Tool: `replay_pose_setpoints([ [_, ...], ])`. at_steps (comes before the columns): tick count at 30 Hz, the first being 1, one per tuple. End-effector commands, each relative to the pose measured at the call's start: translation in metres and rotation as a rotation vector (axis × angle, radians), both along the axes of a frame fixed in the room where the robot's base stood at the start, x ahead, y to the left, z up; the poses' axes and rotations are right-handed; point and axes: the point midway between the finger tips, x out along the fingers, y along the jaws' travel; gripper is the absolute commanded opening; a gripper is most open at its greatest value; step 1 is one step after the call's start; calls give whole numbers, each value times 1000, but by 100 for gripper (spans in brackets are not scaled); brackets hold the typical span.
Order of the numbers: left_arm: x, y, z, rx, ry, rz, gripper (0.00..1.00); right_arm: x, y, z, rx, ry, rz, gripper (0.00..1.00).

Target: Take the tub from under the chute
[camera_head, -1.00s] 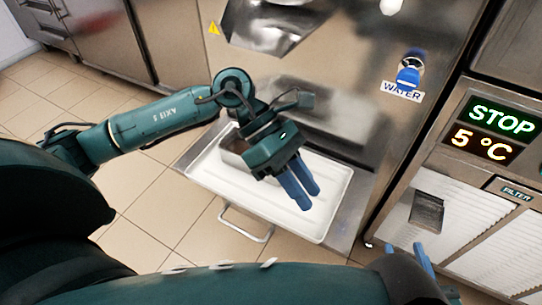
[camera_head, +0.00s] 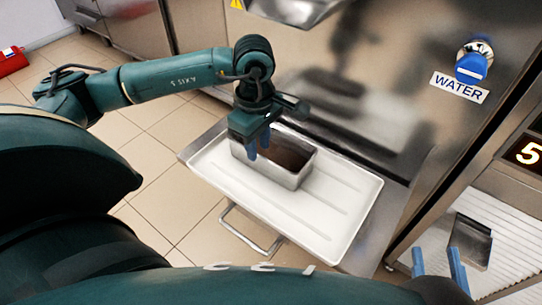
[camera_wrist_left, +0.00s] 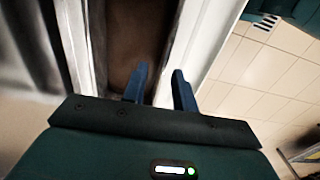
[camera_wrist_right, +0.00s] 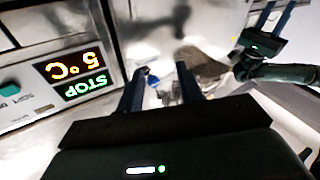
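The tub, a rectangular steel pan (camera_head: 290,178) with brown contents, sits on a white ribbed tray (camera_head: 345,205) below the steel chute (camera_head: 295,8). My left gripper (camera_head: 258,148) is open at the tub's left end. In the left wrist view its fingers (camera_wrist_left: 160,88) are apart, one over the brown contents and one on the outer side of the tub's wall. I cannot tell whether they touch the wall. My right gripper (camera_head: 439,268) is open and empty, off to the right of the tray; its fingers also show apart in the right wrist view (camera_wrist_right: 160,90).
A blue WATER valve (camera_head: 471,68) sticks out of the steel front panel. A small steel holder (camera_head: 470,242) stands out at the right. A loop handle (camera_head: 250,235) hangs below the tray.

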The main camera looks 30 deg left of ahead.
Motion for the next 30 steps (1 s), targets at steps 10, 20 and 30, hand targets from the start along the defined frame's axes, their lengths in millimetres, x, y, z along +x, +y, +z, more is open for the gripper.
replay_pose_setpoints([
  [10, -3, -3, -45, -1, 3, 0, 28, 3, 2, -4, 42, -5, 11, 36],
  [20, -2, -3, -51, -2, 1, -1, 25, 3, 2, 3, 57, -9, 15, 36],
  [30, -2, -3, -51, -2, 0, 0, 0, 3, 3, 2, 55, -8, 15, 36],
])
